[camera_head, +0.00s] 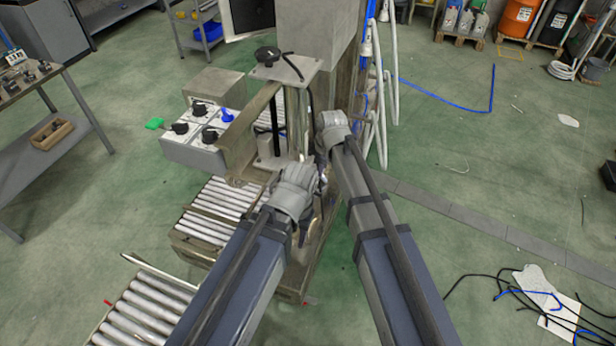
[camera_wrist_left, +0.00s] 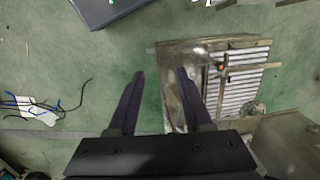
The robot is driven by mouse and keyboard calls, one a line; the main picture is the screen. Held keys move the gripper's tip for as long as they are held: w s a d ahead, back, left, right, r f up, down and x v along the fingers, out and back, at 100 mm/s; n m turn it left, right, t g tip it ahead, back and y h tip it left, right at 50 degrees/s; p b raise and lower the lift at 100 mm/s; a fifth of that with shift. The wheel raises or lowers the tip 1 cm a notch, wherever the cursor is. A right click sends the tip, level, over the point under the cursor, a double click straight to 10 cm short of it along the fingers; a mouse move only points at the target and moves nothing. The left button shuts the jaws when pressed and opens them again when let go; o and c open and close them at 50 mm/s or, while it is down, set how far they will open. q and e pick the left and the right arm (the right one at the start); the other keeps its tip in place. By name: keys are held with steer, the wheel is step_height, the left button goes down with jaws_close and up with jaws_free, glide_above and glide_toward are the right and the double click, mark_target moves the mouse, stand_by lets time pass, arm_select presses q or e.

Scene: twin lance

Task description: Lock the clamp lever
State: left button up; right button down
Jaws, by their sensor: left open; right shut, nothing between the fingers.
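I cannot pick out the clamp lever for certain. A black knob (camera_head: 267,55) with a thin dark bar (camera_head: 292,66) beside it sits on top of the upright metal fixture, and a green-tipped handle (camera_head: 154,124) sticks out left of the control box. My right gripper (camera_head: 321,165) is low against the front right side of the fixture, largely hidden by the arms, and is shut and empty. My left gripper (camera_wrist_left: 160,72) is open and empty in the left wrist view, its fingers reaching toward the fixture's edge. In the head view its fingers are mostly hidden behind its wrist.
A steel table (camera_head: 45,88) stands at left. Loose cables (camera_head: 500,291) lie on the floor at right. Open green floor lies right of my arms.

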steer(key=shift+r, duration=0.1)
arm_select(q)
steer(key=shift+o, duration=0.3)
steer(key=o, duration=0.5)
steer(key=shift+w, duration=0.1)
steer(key=shift+c, duration=0.2)
steer(key=shift+o, duration=1.4)
steer(key=shift+f+b, duration=0.55)
steer(key=shift+b, duration=0.05)
arm_select(e)
steer(key=b, duration=1.3)
glide_toward(316, 192)
steer(key=x, duration=0.7)
arm_select(q)
step_height(316, 192, down, 12)
steer(key=shift+f, duration=0.25)
